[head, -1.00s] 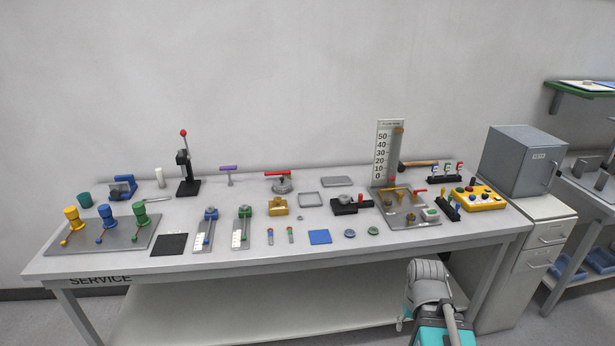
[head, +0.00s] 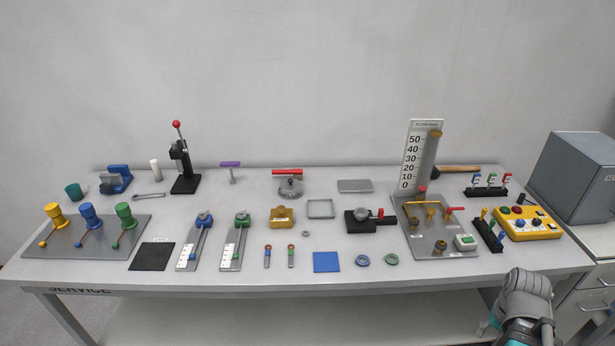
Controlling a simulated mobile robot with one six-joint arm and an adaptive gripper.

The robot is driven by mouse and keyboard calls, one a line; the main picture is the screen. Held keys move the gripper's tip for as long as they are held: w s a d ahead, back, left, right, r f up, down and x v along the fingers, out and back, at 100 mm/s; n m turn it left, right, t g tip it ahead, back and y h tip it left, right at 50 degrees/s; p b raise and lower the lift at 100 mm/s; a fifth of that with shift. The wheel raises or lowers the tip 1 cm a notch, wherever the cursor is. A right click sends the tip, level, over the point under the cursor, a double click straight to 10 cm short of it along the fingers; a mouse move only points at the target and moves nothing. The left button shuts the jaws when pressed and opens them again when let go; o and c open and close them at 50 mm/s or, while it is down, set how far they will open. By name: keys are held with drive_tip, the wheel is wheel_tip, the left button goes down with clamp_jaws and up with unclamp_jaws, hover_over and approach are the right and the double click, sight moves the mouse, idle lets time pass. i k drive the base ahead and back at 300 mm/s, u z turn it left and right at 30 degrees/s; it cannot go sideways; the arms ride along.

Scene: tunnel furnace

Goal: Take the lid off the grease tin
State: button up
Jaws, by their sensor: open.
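No label marks the grease tin, so I cannot tell for sure which thing it is. A round grey metal tin-like pot (head: 291,189) with a red bar handle (head: 287,172) on top stands at the back middle of the bench. A plain teal cup-shaped container (head: 73,191) stands upright at the back left. A grey link of my arm shows at the lower right, in front of the bench's edge and away from both. My gripper's fingers cannot be made out.
The grey bench (head: 300,285) is crowded. A black lever press (head: 184,170), a yellow box (head: 283,217), a black clamp (head: 368,220), a plate with valves (head: 440,240) and a yellow button box (head: 528,224) stand on it. The front strip is mostly free.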

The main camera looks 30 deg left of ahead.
sight(290, 184)
drive_tip(key=u, duration=0.25)
drive_tip(key=i, duration=0.95)
drive_tip(key=u, duration=0.7)
